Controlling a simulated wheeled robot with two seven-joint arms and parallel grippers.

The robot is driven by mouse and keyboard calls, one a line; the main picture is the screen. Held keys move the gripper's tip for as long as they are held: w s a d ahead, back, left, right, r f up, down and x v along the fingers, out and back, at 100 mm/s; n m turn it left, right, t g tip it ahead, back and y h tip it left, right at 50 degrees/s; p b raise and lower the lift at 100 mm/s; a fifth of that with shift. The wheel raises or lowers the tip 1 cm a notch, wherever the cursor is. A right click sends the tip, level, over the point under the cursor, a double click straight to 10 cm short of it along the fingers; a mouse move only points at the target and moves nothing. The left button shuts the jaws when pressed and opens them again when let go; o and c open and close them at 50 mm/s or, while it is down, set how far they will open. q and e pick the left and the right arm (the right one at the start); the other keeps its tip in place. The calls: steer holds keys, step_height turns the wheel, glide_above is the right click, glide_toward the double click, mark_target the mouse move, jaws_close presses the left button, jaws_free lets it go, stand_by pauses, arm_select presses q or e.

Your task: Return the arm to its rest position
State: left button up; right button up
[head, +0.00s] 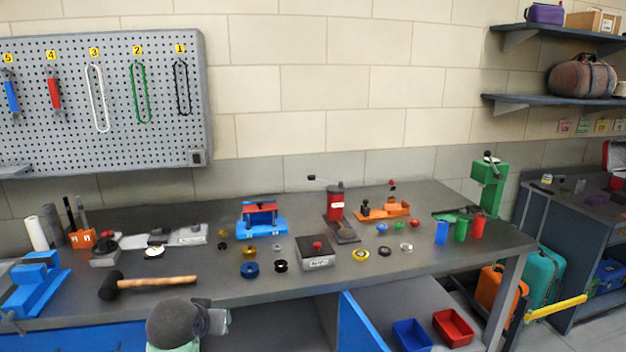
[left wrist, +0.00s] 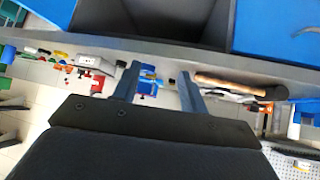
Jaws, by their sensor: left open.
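My left arm shows at the bottom of the head view as a dark grey rounded link, in front of the workbench's front edge. My left gripper is in the left wrist view (left wrist: 159,74), with its two fingers spread apart and nothing between them. The workbench (head: 200,283) lies beyond the fingertips, with a gap to the things on it. In the head view the fingers cannot be made out clearly. My right gripper is in neither view.
A black-headed mallet (head: 165,283) lies near the bench's front edge, close to my left arm. A blue vise (head: 36,285), a blue fixture (head: 262,220), a grey button box (head: 315,253) and a red press (head: 336,205) stand on the bench. Blue bin (head: 411,336) and red bin (head: 453,328) sit lower right.

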arm_select(q)
steer(key=s+d+f+m+g, duration=0.1)
steer(key=s+d+f+g, duration=0.2)
steer(key=s+f, duration=1.1)
steer(key=s+d+f+m+g, duration=0.1)
steer(key=s+d+f+g, duration=0.2)
steer(key=s+f, duration=1.1)
steer(key=s+g, duration=0.1)
steer(key=s, duration=0.6)
steer(key=shift+s+d+f+g+h, duration=0.15)
steer(key=shift+d+f+g+h, duration=0.05)
steer(key=shift+g+h, duration=0.2)
steer(key=shift+c, duration=0.7)
steer(key=shift+d, duration=0.1)
